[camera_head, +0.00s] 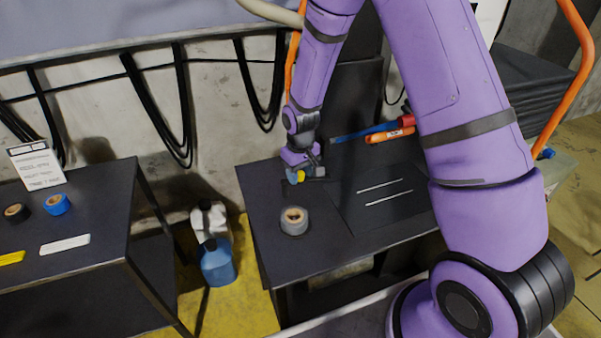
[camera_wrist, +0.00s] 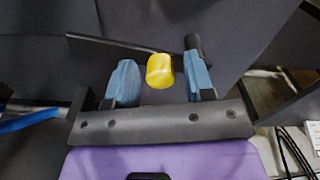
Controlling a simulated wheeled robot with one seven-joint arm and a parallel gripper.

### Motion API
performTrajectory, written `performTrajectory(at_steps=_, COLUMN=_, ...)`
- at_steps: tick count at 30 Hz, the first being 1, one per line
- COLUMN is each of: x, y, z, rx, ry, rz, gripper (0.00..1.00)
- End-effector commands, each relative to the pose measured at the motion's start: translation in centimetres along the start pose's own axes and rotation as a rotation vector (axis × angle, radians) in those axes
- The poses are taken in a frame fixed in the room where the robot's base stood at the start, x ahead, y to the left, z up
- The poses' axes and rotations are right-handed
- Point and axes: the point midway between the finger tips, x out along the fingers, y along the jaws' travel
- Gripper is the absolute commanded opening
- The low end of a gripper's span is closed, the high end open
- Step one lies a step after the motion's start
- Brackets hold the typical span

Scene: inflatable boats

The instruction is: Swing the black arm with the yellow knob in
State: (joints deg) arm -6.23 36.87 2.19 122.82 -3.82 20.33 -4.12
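The yellow knob (camera_wrist: 160,71) shows in the wrist view between the two blue fingertips of my gripper (camera_wrist: 160,80). Gaps show on both sides of the knob, the smaller on the left. My gripper is open; whether the knob is fully at fingertip depth I cannot tell. The black arm (camera_wrist: 105,48) is a flat dark bar running left from behind the knob. A short dark post stands behind the right finger. In the head view my gripper (camera_head: 299,176) is low over the back left of the dark table, with the yellow knob (camera_head: 301,176) small beside it.
A roll of grey tape (camera_head: 294,221) lies on the dark table (camera_head: 318,246) in front of my gripper. Two thin light rods, a blue tool and an orange-handled tool (camera_head: 390,135) lie to the right. A second table (camera_head: 100,255) stands left, with bottles on the floor between.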

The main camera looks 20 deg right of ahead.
Motion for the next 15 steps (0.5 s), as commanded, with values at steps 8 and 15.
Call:
performTrajectory(at_steps=8, x=-0.02, y=0.0, z=0.0, rx=0.0, ry=0.0, rz=0.0, gripper=0.0)
performTrajectory(at_steps=15, x=-0.02, y=-0.06, z=0.1, rx=0.022, ry=0.0, rz=0.0, gripper=0.0)
